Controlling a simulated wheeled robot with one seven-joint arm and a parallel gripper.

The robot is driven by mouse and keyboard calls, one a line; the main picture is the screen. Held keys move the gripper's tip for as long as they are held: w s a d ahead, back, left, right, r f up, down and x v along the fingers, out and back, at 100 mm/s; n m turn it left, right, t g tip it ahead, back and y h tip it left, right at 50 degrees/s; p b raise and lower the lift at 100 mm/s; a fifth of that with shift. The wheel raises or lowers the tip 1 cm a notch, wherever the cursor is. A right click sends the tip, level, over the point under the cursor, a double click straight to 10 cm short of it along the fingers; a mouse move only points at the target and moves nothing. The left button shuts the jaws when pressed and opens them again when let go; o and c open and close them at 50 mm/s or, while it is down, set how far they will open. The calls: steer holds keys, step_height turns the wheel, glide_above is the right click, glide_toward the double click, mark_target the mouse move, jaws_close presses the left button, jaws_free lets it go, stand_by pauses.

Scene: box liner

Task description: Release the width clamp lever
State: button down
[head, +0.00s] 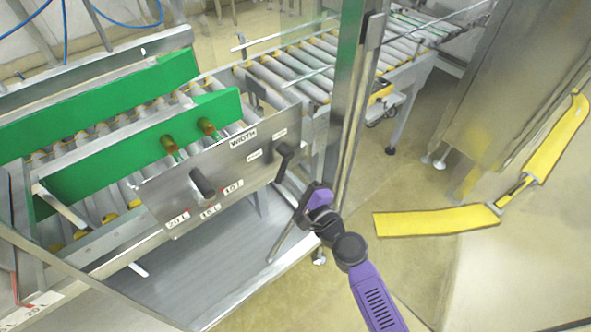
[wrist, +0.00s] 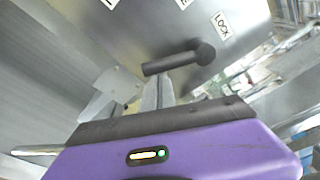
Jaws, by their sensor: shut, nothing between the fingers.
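The width clamp lever (head: 283,160) is black and sits at the right end of the grey metal panel (head: 240,160) marked WIDTH. In the wrist view the lever (wrist: 172,63) points left from its round hub, below and left of a LOCK label (wrist: 222,24). My gripper (wrist: 158,90) is shut and empty, its fingertips just below the lever arm in that picture. I cannot tell whether they touch it. In the head view my gripper (head: 287,187) is below the panel's right end, close to the lever.
Green side guides (head: 130,150) stand over the rollers behind. A steel post (head: 352,100) rises close to the right of my gripper. Open floor (head: 390,270) lies right.

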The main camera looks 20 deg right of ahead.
steer(key=m+p, duration=0.1)
steer(key=a+r+m+p, duration=0.1)
steer(key=p, duration=0.1)
steer(key=a+m+p, duration=0.1)
steer(key=m, duration=0.1)
steer(key=shift+s+a+r+y, duration=0.25)
steer(key=shift+s+r+y, duration=0.05)
steer(key=shift+s+r, duration=0.1)
steer(key=m+p, duration=0.1)
steer(key=a+r+m+p, duration=0.1)
steer(key=m+g+p, duration=0.1)
steer(key=m+p, duration=0.1)
steer(key=shift+s+a+r+y, duration=0.3)
steer(key=shift+a+y, duration=0.05)
steer(key=shift+y, duration=0.05)
steer(key=shift+a+r+p, duration=0.15)
steer(key=shift+r+p, duration=0.05)
steer(key=shift+p, duration=0.1)
steer(key=shift+a, duration=0.1)
steer(key=shift+f+b, duration=0.4)
steer(key=f+b, duration=0.3)
steer(key=shift+w+d+f, duration=0.2)
steer(key=shift+w, duration=0.15)
steer(key=v, duration=1)
steer(key=shift+r+p, duration=0.2)
steer(key=shift+p, duration=0.1)
